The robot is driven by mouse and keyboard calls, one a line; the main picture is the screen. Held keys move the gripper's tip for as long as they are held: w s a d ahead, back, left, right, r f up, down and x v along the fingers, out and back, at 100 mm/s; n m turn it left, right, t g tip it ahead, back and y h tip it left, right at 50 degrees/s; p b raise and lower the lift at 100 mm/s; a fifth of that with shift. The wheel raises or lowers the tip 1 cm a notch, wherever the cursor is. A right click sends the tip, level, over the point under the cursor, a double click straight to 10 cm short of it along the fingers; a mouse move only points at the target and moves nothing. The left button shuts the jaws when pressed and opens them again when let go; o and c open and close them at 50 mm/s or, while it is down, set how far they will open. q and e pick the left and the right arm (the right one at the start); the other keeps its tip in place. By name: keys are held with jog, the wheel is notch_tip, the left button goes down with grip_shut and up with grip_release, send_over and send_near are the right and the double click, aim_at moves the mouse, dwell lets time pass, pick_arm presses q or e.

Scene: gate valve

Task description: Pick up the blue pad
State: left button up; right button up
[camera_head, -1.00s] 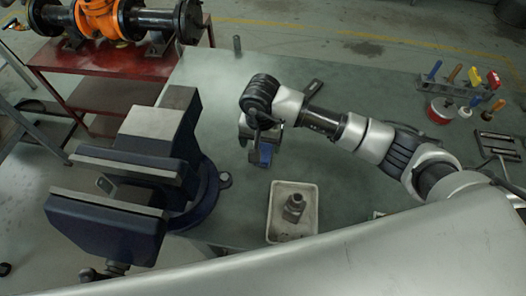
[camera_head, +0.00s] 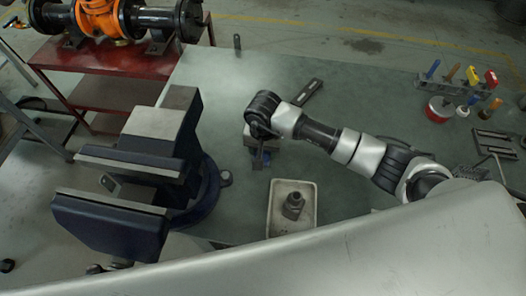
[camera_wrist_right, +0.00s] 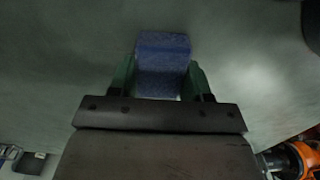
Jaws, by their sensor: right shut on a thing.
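The blue pad (camera_wrist_right: 162,66) shows in the right wrist view between the two green-tipped fingers of my right gripper (camera_wrist_right: 162,80). The fingers touch it on both sides, so the gripper is shut on it. In the head view my right gripper (camera_head: 262,158) points down over the bench, to the right of the vise. Only a small dark blue part of the pad (camera_head: 267,158) shows there, the rest hidden by the gripper. I cannot tell how far the pad is above the bench. My left gripper is not in view.
A large dark blue vise (camera_head: 150,165) stands to the left. A white tray (camera_head: 272,228) with a metal fitting (camera_head: 293,205) lies in front of my right gripper. A dark flat bar (camera_head: 306,92) lies behind it. A tool rack (camera_head: 460,86) stands at the far right.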

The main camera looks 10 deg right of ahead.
jog(key=shift+w+r, duration=0.1)
jog(key=shift+r, duration=0.5)
notch_tip(320, 180, up, 3)
jog(key=shift+r+b, duration=0.1)
jog(key=shift+b, duration=0.65)
jog(key=s+d+r+b, duration=0.1)
jog(key=s+d+r, duration=0.5)
jog(key=s, duration=0.4)
jog(key=shift+r+b, duration=0.3)
jog(key=shift+b, duration=0.1)
jog(key=shift+s, duration=0.1)
